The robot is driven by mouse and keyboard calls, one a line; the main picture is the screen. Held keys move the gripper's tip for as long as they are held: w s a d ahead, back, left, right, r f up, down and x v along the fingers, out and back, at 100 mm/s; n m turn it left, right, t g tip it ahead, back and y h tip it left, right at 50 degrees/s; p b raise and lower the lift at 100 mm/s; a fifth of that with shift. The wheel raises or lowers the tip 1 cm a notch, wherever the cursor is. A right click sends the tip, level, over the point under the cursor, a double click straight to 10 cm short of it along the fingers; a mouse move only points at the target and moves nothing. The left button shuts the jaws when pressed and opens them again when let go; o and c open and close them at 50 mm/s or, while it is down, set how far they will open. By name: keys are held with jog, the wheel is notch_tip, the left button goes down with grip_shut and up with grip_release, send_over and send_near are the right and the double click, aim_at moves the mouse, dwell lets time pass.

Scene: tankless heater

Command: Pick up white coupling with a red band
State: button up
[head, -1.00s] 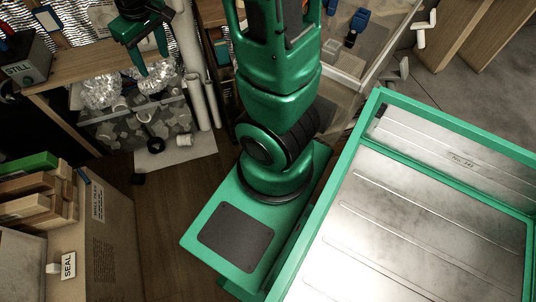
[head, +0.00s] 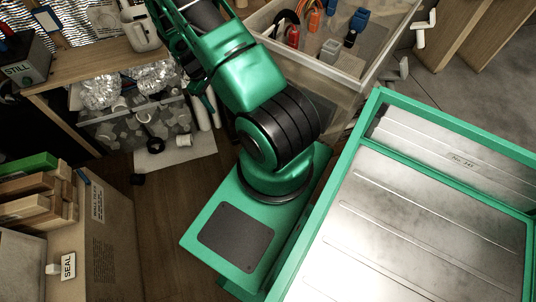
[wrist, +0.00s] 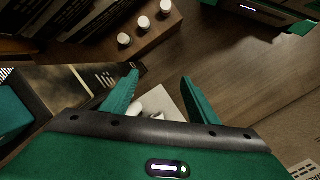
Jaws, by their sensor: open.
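I cannot make out a white coupling with a red band for certain in either view. In the head view, small white pieces lie in the grey crate (head: 112,131) under the bench, and a white piece (head: 183,140) lies on a pale sheet (head: 172,155) on the floor. No red band shows on them. In the wrist view, my gripper (wrist: 159,82) is open and empty. White rounded pieces (wrist: 152,106) on a pale sheet show beyond and between the fingers, partly hidden by the gripper body. In the head view my gripper is mostly hidden by my arm.
A wooden workbench (head: 88,62) stands above the crate. White tubes stand right of the crate. An open drawer (head: 345,62) with tools is at the top. A cardboard box (head: 108,230) is at left. The wrist view shows white caps on a wooden block (wrist: 148,38).

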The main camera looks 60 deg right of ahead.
jog(key=s+d+f+g, duration=0.1)
jog(key=s+d+f, duration=0.1)
jog(key=s+f, duration=0.5)
jog(key=s+d+f+n+g, duration=0.1)
jog(key=s+d+f, duration=0.1)
jog(key=s+f, duration=0.5)
jog(key=s+d+f+n+g, duration=0.1)
jog(key=s+f, duration=0.6)
jog(key=f, duration=0.9)
jog(key=shift+s+d, duration=0.4)
jog(key=shift+d, duration=0.15)
jog(key=shift+d+x, duration=0.15)
jog(key=shift+x, duration=1.3)
jog(key=shift+d+x, duration=0.1)
jog(key=shift+x, duration=1.3)
grip_shut()
